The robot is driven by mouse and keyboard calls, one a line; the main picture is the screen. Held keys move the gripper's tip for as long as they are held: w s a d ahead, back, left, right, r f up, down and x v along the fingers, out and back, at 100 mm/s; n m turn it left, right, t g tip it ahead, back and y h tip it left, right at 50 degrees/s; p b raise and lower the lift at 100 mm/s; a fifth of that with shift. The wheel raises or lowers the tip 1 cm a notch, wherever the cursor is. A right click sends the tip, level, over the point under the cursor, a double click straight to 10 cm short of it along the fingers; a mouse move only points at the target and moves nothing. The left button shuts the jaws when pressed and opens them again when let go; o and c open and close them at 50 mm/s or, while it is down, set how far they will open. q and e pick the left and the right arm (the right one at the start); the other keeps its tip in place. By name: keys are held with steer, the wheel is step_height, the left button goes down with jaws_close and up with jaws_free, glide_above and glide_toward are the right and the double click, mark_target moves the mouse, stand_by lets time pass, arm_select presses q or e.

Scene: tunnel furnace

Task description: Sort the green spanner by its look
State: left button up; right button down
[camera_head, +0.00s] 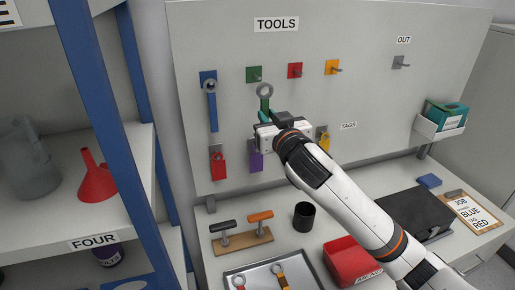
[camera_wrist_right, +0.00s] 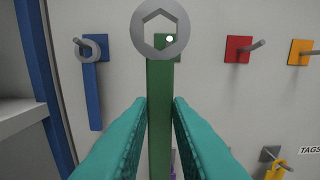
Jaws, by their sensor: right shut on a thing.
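The green spanner (camera_head: 264,101) is upright in my right gripper (camera_head: 267,122), its grey ring head at the top. In the right wrist view the teal fingers (camera_wrist_right: 160,105) are shut on the green handle (camera_wrist_right: 160,95). The green hook plate (camera_head: 254,74) is on the tool board, just above and left of the ring in the head view. In the wrist view the green plate (camera_wrist_right: 180,50) is behind the ring, and a bright peg tip shows through its hole. I cannot tell how far the ring is from the peg. My left gripper is not in view.
A blue spanner (camera_head: 213,110) hangs on the blue hook. The red hook (camera_head: 295,70), yellow hook (camera_head: 332,67) and grey OUT hook (camera_head: 399,62) are bare. Coloured tags hang below. A tray (camera_head: 258,268) holds red and orange spanners. A blue shelf post (camera_head: 100,110) stands left.

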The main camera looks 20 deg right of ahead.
mark_target(268, 110)
steer(key=shift+d+r, duration=0.15)
steer(key=shift+r, duration=0.25)
steer(key=shift+d, duration=0.2)
steer(key=shift+w+d+f+b, duration=0.15)
steer(key=shift+w+b, duration=0.15)
steer(key=shift+w, duration=1.35)
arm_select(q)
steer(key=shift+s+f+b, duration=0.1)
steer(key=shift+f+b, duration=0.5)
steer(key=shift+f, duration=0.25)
arm_select(e)
steer(key=shift+w+f, duration=0.2)
steer(key=shift+w, duration=0.8)
steer(key=shift+w+f, duration=0.15)
steer(key=shift+w, duration=0.8)
steer(key=shift+w+f, duration=0.2)
steer(key=shift+w, duration=0.8)
